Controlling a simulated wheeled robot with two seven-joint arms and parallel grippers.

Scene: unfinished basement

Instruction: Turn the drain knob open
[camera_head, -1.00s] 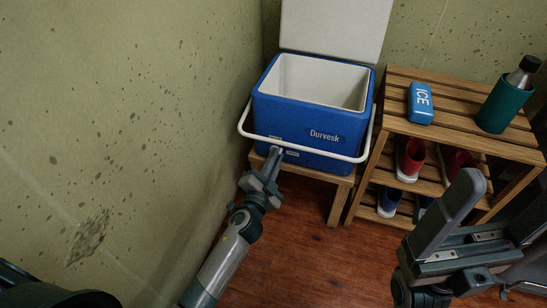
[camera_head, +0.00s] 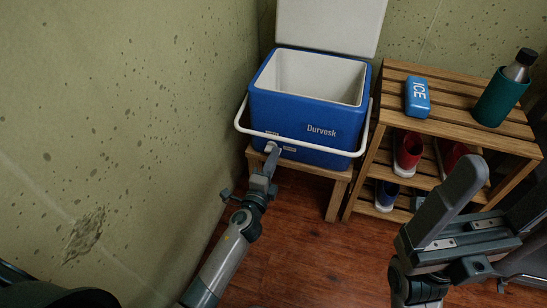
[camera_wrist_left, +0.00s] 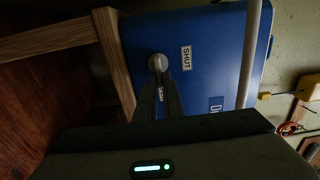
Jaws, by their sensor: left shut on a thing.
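The blue cooler (camera_head: 300,112) labelled Durvesk stands on a low wooden stand with its white lid up. My left gripper (camera_head: 270,157) reaches its lower front from below. In the left wrist view the small round grey drain knob (camera_wrist_left: 157,63) is on the blue face (camera_wrist_left: 215,75), and my left gripper's fingers (camera_wrist_left: 160,93) are shut on it. A SHUT label (camera_wrist_left: 186,57) is beside the knob. Another label is partly hidden behind the fingers.
The white handle (camera_head: 300,143) hangs across the cooler's front, just above my left gripper. A slatted wooden rack (camera_head: 455,130) on the right holds an ICE pack (camera_head: 417,97), a green bottle (camera_head: 502,92) and shoes. The spotted wall (camera_head: 130,120) is close on the left.

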